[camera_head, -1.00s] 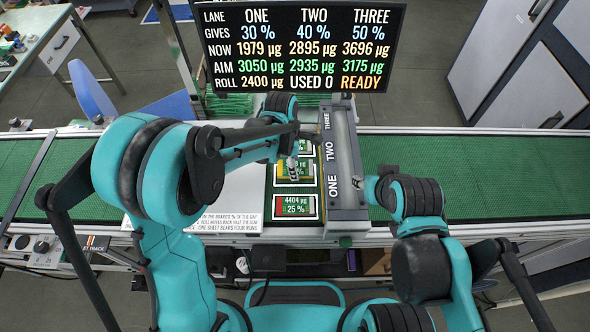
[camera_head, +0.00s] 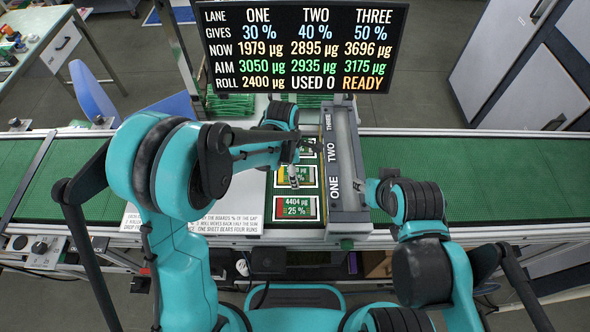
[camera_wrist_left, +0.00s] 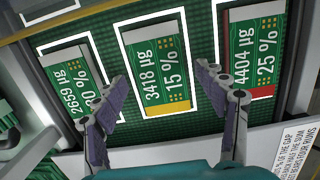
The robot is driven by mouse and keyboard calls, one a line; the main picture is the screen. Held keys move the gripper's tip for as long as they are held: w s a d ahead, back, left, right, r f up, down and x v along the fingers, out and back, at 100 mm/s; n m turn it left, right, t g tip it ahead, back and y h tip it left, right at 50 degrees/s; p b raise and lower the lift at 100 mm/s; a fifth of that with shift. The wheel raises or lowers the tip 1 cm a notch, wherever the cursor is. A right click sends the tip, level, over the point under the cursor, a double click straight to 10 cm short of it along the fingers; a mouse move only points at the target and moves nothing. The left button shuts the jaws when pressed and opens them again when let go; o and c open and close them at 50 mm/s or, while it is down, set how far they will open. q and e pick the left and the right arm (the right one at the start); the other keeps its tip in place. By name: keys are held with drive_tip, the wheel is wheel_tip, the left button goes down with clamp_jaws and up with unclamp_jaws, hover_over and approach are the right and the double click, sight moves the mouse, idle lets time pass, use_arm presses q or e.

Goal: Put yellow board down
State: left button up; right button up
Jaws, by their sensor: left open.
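The yellow-marked board (camera_wrist_left: 158,68), labelled 3418 µg and 15 %, lies flat inside the middle white outline. In the head view the board (camera_head: 306,175) is partly covered by my left gripper. My left gripper (camera_head: 293,178) is over this slot. In the left wrist view my left gripper (camera_wrist_left: 162,78) is open, with one finger on each side of the board and gaps between fingers and board. The red-marked board (camera_head: 296,207), 4404 µg and 25 %, lies in the nearest outline. Another board (camera_wrist_left: 72,75), 2659 µg, lies in the far outline. My right gripper (camera_head: 372,188) is small beside the roller frame.
The roller frame (camera_head: 347,170), marked ONE, TWO and THREE, stands right of the boards. A display (camera_head: 300,48) hangs behind. Green belt (camera_head: 470,180) runs clear at the right. A white printed panel (camera_head: 235,195) lies left of the boards.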

wheel_tip(320, 180, up, 3)
drive_tip(key=p, duration=0.3)
drive_tip(key=shift+r, duration=0.1)
use_arm(q)
drive_tip(key=shift+a+r, duration=0.85)
drive_tip(key=shift+r, duration=5.35)
use_arm(e)
drive_tip(key=shift+r, duration=0.1)
drive_tip(key=shift+w, duration=0.15)
drive_tip(key=shift+s, duration=0.2)
use_arm(q)
drive_tip(key=s+a+r+m+t, duration=0.3)
drive_tip(key=s+a+m, duration=0.4)
drive_tip(key=a+m, duration=0.1)
drive_tip(key=s+a+r+m+t+y, duration=0.1)
drive_tip(key=s+a+r+m+t, duration=0.3)
drive_tip(key=s+a+m, duration=0.2)
drive_tip(key=a+m, duration=0.2)
drive_tip(key=m, duration=0.2)
drive_tip(key=shift+s, duration=0.35)
drive_tip(key=shift+f, duration=0.1)
